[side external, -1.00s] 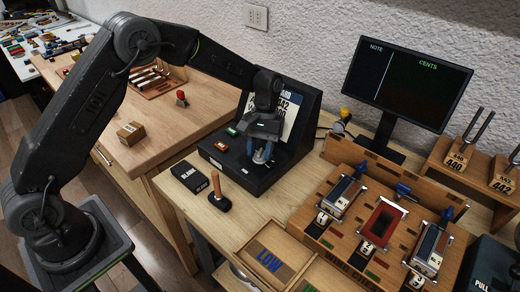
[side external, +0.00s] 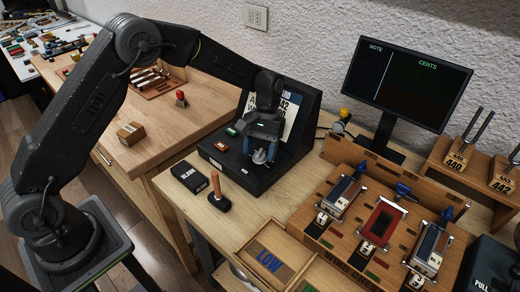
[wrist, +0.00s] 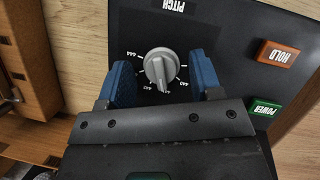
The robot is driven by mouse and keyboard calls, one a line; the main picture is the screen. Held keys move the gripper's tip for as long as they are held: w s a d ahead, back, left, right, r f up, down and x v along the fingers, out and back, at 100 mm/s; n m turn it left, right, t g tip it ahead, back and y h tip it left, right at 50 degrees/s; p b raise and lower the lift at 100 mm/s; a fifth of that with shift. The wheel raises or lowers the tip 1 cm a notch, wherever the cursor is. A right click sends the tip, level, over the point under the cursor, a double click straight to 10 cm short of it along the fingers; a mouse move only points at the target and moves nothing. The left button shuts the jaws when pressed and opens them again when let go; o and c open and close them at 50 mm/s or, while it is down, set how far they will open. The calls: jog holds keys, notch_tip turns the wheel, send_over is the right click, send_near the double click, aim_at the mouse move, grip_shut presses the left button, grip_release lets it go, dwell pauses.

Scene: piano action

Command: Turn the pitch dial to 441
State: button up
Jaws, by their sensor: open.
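The grey pitch dial (wrist: 160,68) sits on the face of a black tuner box (side external: 237,173), with a printed scale around it. In the wrist view its pointer end faces the bottom of the picture, among the lower scale numbers; I cannot read exactly which one. The dial also shows in the side view (side external: 260,156). My gripper (wrist: 161,72) is open. Its two blue fingers stand on either side of the dial in the wrist view, with gaps between them and the knob. In the side view, my gripper (side external: 265,137) is just above the dial and holds nothing.
Red HOLD (wrist: 278,54) and green POWER (wrist: 263,107) buttons sit beside the dial. A card stands behind on the box. The monitor (side external: 408,84) shows NOTE and CENTS with no reading. A black box (side external: 188,177) and wooden-handled tool (side external: 216,190) lie in front.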

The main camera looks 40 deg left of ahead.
jog(key=shift+r, duration=0.1)
jog(key=v, duration=1.3)
jog(key=shift+w+r, duration=0.2)
jog(key=shift+r, duration=0.1)
notch_tip(320, 180, up, 7)
jog(key=t, duration=0.2)
send_over(253, 155)
jog(key=s+a+r+m+t, duration=0.15)
jog(key=s+r, duration=0.25)
jog(key=s, duration=0.4)
jog(key=s+f+m+t, duration=0.1)
jog(key=s+t, duration=0.2)
jog(key=s, duration=0.6)
jog(key=s+a+f+m+t+y, duration=0.1)
jog(key=s+f+t, duration=0.1)
jog(key=s, duration=0.6)
jog(key=shift+s+a+f+t+y, duration=0.2)
jog(key=shift+s+t+y, duration=0.15)
jog(key=shift+t, duration=0.3)
jog(key=shift+m, duration=0.25)
